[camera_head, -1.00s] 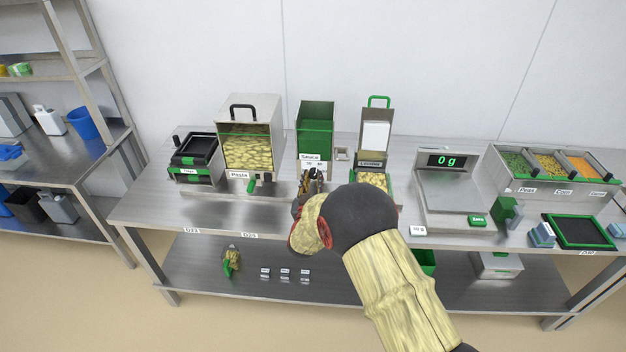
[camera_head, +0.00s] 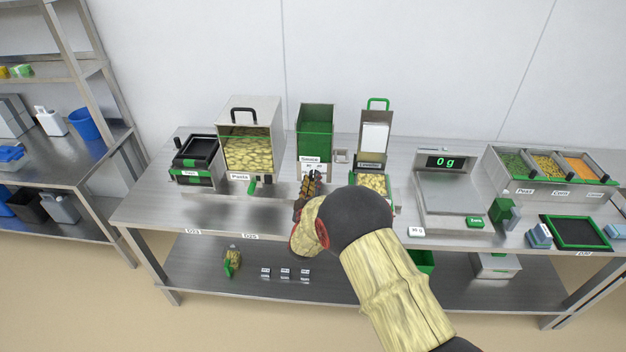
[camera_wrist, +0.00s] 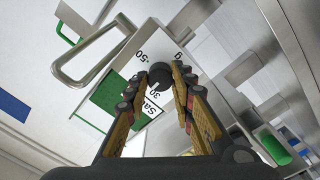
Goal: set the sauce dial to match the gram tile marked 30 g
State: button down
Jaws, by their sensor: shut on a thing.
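The green sauce dispenser (camera_head: 315,128) stands at the back of the bench, with a white label reading Sauce on its front. Its black dial (camera_wrist: 160,75) is in the wrist view, on a pale panel with marks that read 50 and 30. My gripper (camera_wrist: 160,71) is shut on the dial, one finger on each side. In the head view my gripper (camera_head: 315,176) is at the dispenser's front and hides most of the dial, so its exact setting is unclear. A small white gram tile (camera_head: 416,231) lies at the bench's front edge; it seems to read 30 g.
The pasta dispenser (camera_head: 251,135) stands left of the sauce dispenser. A bin of pale pieces (camera_head: 373,183) is close on its right. A scale (camera_head: 447,190) reading 0 g stands further right. The bench front (camera_head: 215,212) is clear on the left.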

jog(key=n+p, duration=0.1)
jog(key=n, duration=0.4)
jog(key=shift+a+n+p, duration=0.1)
jog(key=shift+n+p, duration=0.2)
jog(key=shift+n, duration=0.2)
jog(key=c, duration=1.5)
grip_release()
jog(key=s, duration=1.2)
jog(key=shift+a+f, duration=0.2)
jog(key=shift+a, duration=0.05)
